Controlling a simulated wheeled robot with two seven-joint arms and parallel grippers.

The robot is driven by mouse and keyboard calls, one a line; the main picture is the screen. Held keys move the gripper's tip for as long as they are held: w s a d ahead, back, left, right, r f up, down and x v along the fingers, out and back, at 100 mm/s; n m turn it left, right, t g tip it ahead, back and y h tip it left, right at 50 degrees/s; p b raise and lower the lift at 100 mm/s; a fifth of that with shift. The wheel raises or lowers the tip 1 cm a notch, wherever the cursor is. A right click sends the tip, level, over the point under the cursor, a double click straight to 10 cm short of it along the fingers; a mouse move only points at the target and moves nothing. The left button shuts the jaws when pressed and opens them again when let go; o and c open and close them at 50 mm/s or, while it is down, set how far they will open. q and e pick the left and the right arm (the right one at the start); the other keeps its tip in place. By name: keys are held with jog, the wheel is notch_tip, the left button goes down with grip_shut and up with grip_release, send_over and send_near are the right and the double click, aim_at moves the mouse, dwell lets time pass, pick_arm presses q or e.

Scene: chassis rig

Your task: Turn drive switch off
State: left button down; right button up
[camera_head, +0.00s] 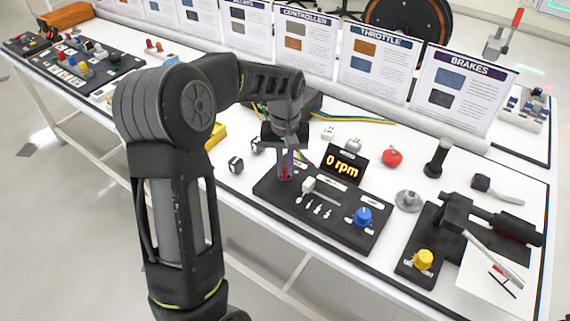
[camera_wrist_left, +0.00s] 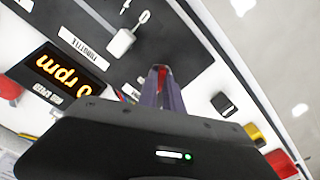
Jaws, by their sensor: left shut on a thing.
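The drive switch (camera_wrist_left: 161,70) shows as a small red piece at the left end of the black control panel (camera_head: 345,233). My left gripper (camera_head: 284,172) points down over that end of the panel, its jaws shut on the red switch. In the left wrist view the two fingertips (camera_wrist_left: 160,80) meet around the red piece and hide most of it, so I cannot tell its position. The display (camera_head: 343,166) on the panel reads 0 rpm. My right gripper is not in view.
A white throttle lever (camera_head: 308,184) and a blue knob (camera_head: 363,215) stand on the same panel, to the right of the gripper. A yellow knob (camera_head: 423,259) and a black lever rig (camera_head: 458,212) stand further right. Upright placards (camera_head: 375,65) line the back.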

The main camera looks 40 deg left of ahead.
aim_at(285, 168)
pick_arm(q)
jog(key=c, duration=1.5)
grip_release()
notch_tip(285, 168, up, 8)
jog(key=shift+f, duration=0.1)
